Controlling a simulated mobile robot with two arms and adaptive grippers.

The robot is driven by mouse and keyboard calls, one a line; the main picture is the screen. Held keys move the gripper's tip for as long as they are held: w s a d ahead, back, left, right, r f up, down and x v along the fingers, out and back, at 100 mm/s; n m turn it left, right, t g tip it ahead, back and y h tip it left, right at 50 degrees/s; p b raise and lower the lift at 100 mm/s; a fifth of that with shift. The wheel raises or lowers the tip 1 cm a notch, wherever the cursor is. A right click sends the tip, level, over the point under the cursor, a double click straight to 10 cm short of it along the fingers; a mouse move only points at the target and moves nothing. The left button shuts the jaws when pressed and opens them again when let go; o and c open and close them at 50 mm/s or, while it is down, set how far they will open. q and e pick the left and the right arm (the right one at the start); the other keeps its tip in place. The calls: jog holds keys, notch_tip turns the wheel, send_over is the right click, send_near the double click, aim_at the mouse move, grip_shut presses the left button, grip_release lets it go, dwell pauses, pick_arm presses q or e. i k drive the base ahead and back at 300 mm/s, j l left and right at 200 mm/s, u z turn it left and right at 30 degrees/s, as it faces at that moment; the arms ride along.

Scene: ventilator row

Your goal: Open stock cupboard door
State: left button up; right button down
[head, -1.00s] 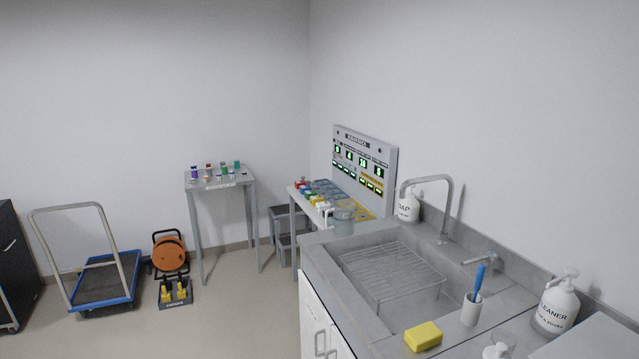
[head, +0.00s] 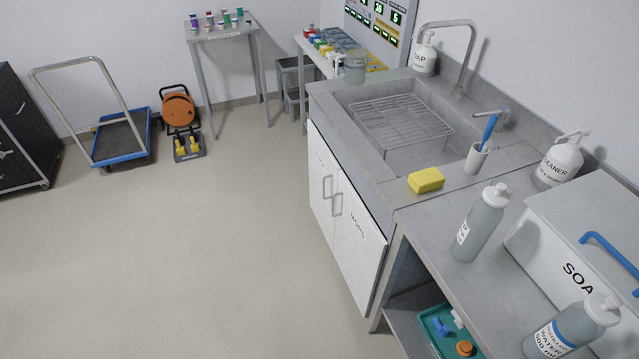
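Below the sink stands a cupboard with two white doors, both shut. The left door (head: 320,180) has a small label that I cannot read. The right door (head: 358,235) carries a label that seems to read MOPS. Each door has a grey bar handle near the line where they meet: the left handle (head: 327,187) and the right handle (head: 337,204). I see no label that reads stock, so I cannot tell whether one of these is the stock cupboard door. Neither of my grippers is in view.
The floor (head: 200,270) before the cupboard is clear. A trolley (head: 120,138), an orange reel (head: 179,108) and a dark wheeled cabinet (head: 25,130) stand at the far left. A yellow sponge (head: 426,180) and bottles are on the counter. A green tray (head: 440,335) sits on the lower shelf.

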aim_at(323, 168)
jog(key=i+j+z, duration=0.45)
jog(key=i+j, duration=0.75)
jog(key=i, duration=0.1)
